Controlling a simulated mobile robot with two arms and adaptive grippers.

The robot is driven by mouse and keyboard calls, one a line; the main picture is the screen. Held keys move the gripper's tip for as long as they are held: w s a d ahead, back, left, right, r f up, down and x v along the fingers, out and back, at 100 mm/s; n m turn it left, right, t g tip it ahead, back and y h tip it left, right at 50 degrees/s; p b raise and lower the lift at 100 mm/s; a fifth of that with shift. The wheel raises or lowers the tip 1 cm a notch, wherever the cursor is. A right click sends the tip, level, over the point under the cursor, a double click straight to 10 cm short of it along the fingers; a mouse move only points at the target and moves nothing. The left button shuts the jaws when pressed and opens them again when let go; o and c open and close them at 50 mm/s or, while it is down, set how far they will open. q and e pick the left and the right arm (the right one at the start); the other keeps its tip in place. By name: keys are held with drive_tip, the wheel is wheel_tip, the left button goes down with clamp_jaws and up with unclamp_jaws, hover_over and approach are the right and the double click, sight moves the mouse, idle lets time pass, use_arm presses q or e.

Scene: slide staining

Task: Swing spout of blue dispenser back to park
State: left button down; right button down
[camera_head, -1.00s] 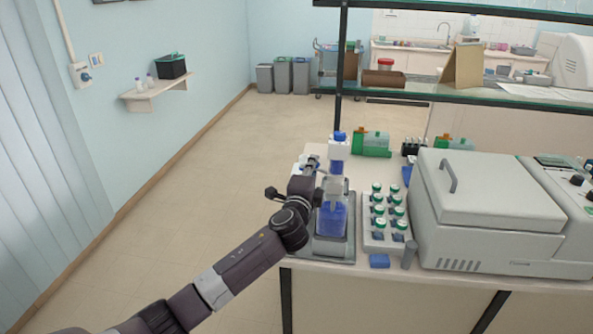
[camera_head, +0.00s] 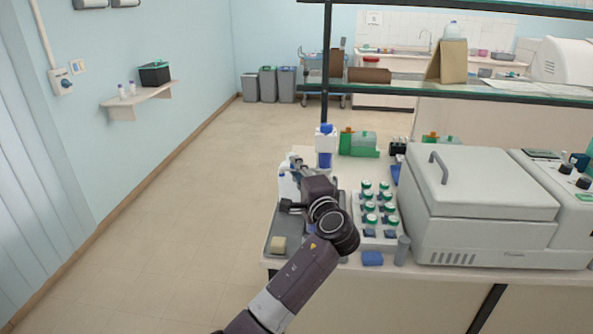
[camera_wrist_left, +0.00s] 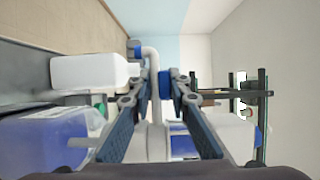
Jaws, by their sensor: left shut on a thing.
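The blue dispenser (camera_wrist_left: 45,142) is a bottle of blue liquid at the left of the left wrist view. In the head view my arm hides most of it. Its white spout (camera_wrist_left: 151,62) is a bent tube that runs up between my fingers. My left gripper (camera_wrist_left: 163,88) is shut on the spout. In the head view my left gripper (camera_head: 298,166) is over the back of the grey tray, and the grip itself is too small to make out. My right gripper is not in view.
A white bottle (camera_head: 287,184) stands close left of my gripper. A blue-capped bottle (camera_head: 325,147) stands behind it. A rack of green-capped vials (camera_head: 372,245) and a large grey machine (camera_head: 482,205) are to the right.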

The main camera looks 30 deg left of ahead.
use_arm(q)
drive_tip(key=shift+f, duration=0.1)
drive_tip(key=c, duration=1.8)
unclamp_jaws()
drive_tip(key=v, duration=1.2)
